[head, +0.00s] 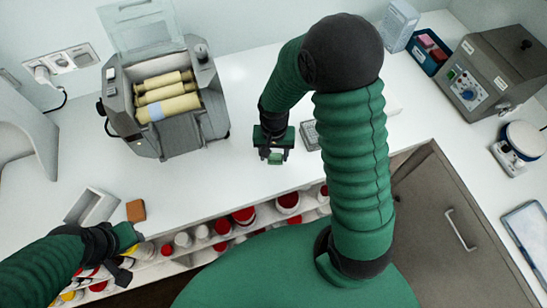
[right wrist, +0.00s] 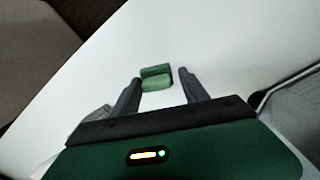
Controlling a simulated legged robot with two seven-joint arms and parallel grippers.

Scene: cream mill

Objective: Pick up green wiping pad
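The green wiping pad (head: 276,158) is on the white counter below my right gripper (head: 272,154). In the right wrist view the pad (right wrist: 156,77) shows as a small green block between and slightly beyond the tips of my right gripper (right wrist: 160,78). Those two dark fingers are apart, with a gap on each side of the pad. How high the fingertips are above the counter is unclear. My left gripper (head: 126,262) is low at the left, over the counter's front edge and away from the pad; its finger opening is unclear.
A grey machine with cream rollers (head: 165,105) stands left of the pad. An orange-brown block (head: 136,210) and grey tray (head: 72,213) lie at front left. A flat grey device (head: 309,136) lies right of my gripper. Red and white containers (head: 243,215) fill the shelf below.

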